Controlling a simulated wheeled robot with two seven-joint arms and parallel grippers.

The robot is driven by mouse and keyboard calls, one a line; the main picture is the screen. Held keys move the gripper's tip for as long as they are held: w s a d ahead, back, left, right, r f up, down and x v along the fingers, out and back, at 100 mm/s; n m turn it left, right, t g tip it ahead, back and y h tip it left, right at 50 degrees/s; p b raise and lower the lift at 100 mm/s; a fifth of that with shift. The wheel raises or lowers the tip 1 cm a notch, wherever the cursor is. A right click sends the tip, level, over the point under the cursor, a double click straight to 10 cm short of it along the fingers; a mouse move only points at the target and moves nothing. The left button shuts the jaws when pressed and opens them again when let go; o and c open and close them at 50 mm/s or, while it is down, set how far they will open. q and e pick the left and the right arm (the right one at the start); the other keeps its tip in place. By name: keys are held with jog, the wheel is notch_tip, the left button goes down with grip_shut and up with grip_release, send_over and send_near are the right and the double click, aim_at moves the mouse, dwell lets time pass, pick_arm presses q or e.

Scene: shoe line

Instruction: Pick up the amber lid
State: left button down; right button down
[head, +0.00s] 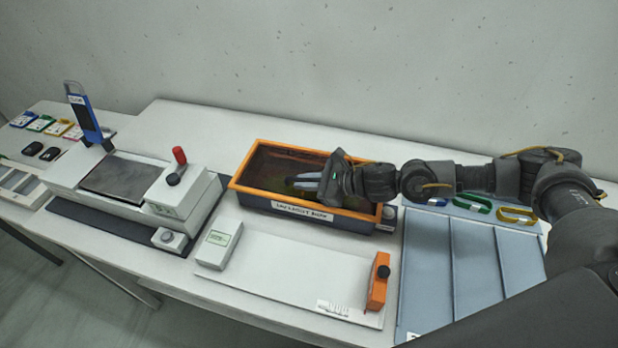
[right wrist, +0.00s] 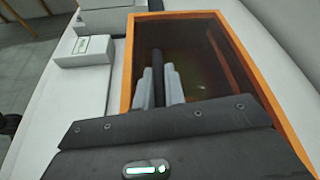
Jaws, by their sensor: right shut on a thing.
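The amber lid (head: 265,165) is a dark see-through amber panel with an orange frame, on the long grey box (head: 345,223) near the middle of the table. It fills much of the right wrist view (right wrist: 205,55). My right gripper (head: 302,185) reaches over the lid from the right. In the right wrist view its pale fingers (right wrist: 160,88) are shut on a dark bar that runs across the lid and looks like its handle. I cannot tell whether the lid sits flush on the box or is slightly raised. My left gripper is not in view.
In front lies a white board (head: 290,270) with an orange block (head: 377,282). A blue-grey divided tray (head: 480,265) is at the right, below my right arm. The wall is close behind.

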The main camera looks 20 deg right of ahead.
jog(key=shift+r, duration=0.15)
jog(key=shift+r+b, duration=0.6)
jog(key=shift+b, duration=0.05)
jog(key=shift+w+r+b, duration=0.1)
jog(key=shift+r+b, duration=0.5)
jog(key=shift+r, duration=0.05)
jog(key=s+a+r+p, duration=0.2)
jog(key=s+r+p, duration=0.3)
jog(key=s+r, duration=0.5)
jog(key=s, duration=0.4)
jog(key=shift+a+r, duration=0.15)
jog(key=shift+a, duration=0.1)
